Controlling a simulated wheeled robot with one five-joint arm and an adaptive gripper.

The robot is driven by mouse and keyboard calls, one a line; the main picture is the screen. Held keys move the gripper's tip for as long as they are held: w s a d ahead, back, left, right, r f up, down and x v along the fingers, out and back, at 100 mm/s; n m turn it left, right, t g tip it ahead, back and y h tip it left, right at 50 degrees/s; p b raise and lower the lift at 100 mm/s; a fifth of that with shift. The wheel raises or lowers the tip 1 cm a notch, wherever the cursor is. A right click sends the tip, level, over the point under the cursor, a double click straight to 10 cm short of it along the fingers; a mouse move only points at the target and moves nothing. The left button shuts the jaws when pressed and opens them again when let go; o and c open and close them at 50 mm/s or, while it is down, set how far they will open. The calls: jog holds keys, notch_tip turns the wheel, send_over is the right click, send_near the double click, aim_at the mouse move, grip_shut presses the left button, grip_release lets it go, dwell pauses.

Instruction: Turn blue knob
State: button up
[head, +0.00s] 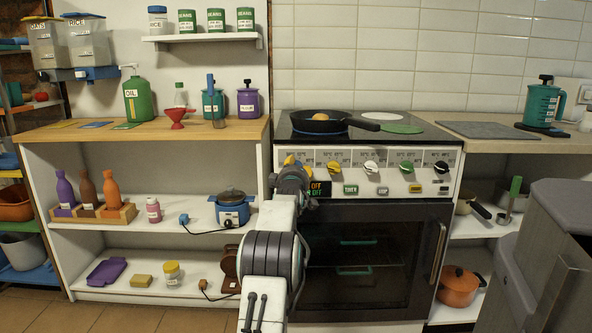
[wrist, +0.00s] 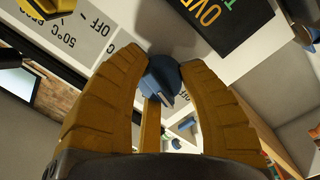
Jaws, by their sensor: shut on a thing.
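In the head view my gripper (head: 292,163) is at the left end of the stove's control panel (head: 388,154). There the arm and gripper hide the blue knob. A yellow knob (head: 333,167) is the nearest other knob to the right, and a yellow knob (wrist: 60,5) also shows at the top left of the wrist view.
White, green and black knobs (head: 440,167) continue along the panel. The dark oven door (head: 375,255) is shut. A grey bin-like object (head: 545,255) stands at the right.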

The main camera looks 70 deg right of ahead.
jog(key=shift+s+m, duration=0.1)
jog(key=shift+m, duration=0.2)
jog(key=m+p, duration=0.1)
jog(key=m, duration=0.1)
jog(key=shift+m, duration=0.3)
jog(key=shift+f+m+y+p, duration=0.15)
jog(key=shift+m+p, duration=0.2)
jog(key=shift+m, duration=0.75)
jog(key=shift+m+y+p, duration=0.15)
jog(key=shift+m+p, duration=0.15)
jog(key=shift+m, duration=0.8)
jog(key=o, duration=1.2)
jog(key=v, duration=1.1)
jog(key=shift+a, duration=0.45)
